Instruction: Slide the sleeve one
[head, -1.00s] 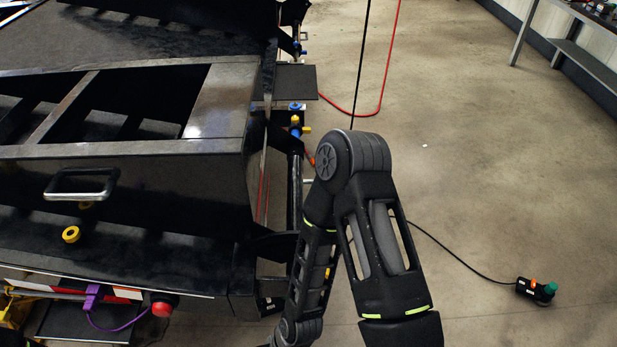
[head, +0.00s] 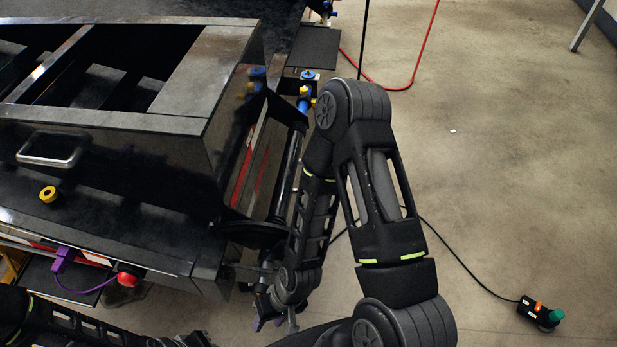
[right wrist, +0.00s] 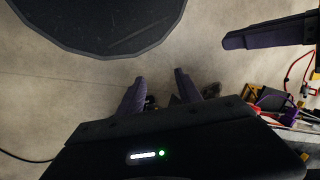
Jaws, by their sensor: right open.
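I cannot tell which part is the sleeve. A yellow ring (head: 48,194) sits on the black trailer frame (head: 150,122), below a metal handle. A purple connector (head: 64,258) with a purple cable and a red knob (head: 129,276) sit on its lower edge. My right gripper (head: 272,322) is low beside the frame's right end, partly hidden by its arm. In the right wrist view its purple fingers (right wrist: 160,92) are apart with nothing between them. My left arm enters at bottom left, and its gripper (head: 190,341) is cut off by the lower edge.
A dark round plate (right wrist: 95,20) is close to my right gripper in the right wrist view. Blue and yellow fittings (head: 306,98) are at the frame's right end. A cabled control box (head: 539,312) and a red hose (head: 405,75) lie on otherwise open floor at right.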

